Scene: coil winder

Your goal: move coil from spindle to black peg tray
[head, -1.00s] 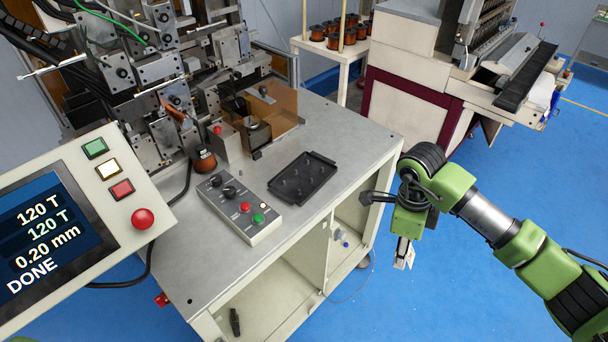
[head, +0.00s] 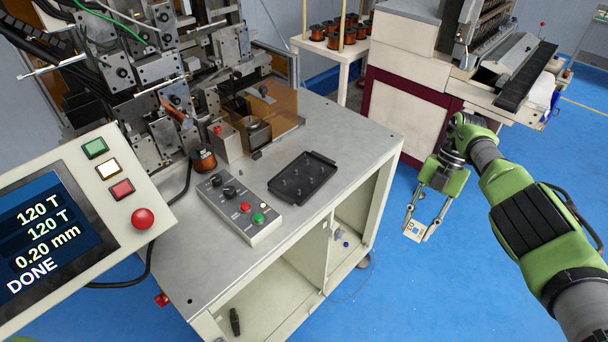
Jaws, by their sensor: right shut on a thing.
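The black peg tray (head: 322,192) lies on the grey machine table, its short pegs standing up; I see no coil on them. A copper-brown part (head: 176,113) sits among the winder's metal blocks; I cannot tell whether it is the coil on the spindle. My right gripper (head: 423,226) hangs over the blue floor, right of the table and apart from the tray. Its fingers are spread but shut on a small white card-like piece (head: 412,231) with dark and tan marks. My left gripper is not in view.
A copper wire spool (head: 204,160) stands by the winder. A control box (head: 238,210) with knobs and buttons sits left of the tray. A screen panel (head: 75,215) reads DONE. Several spools (head: 333,38) stand on a back shelf. The table right of the tray is clear.

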